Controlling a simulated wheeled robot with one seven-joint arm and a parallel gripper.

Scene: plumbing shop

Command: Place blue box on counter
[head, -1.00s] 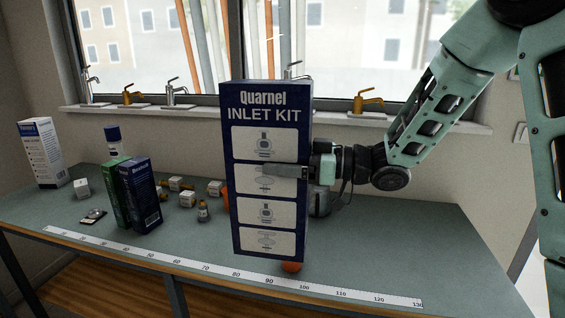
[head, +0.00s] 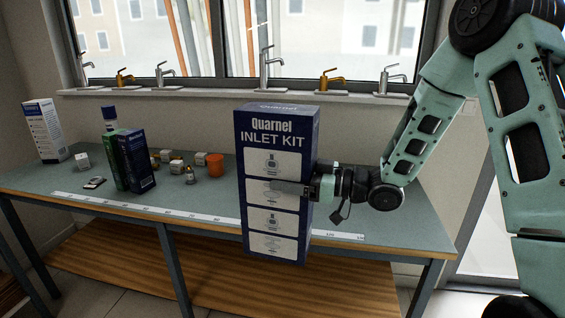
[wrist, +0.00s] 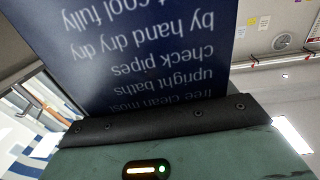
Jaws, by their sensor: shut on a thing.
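The blue box (head: 272,144), a tall carton marked "Quarnel INLET KIT", is upright in the head view. My gripper (head: 290,188) is shut on it from the right, with one finger across its front face at mid-height. The box hides part of the counter (head: 345,215) and its front edge; its bottom shows below the level of that edge, in front of it. In the wrist view the box's printed side (wrist: 150,50) fills the upper middle, close to the gripper.
A white box (head: 44,132) stands at the far left of the counter. Green and dark blue boxes (head: 140,160), small fittings and an orange cup (head: 215,165) stand left of the carton. A measuring strip (head: 130,206) runs along the front.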

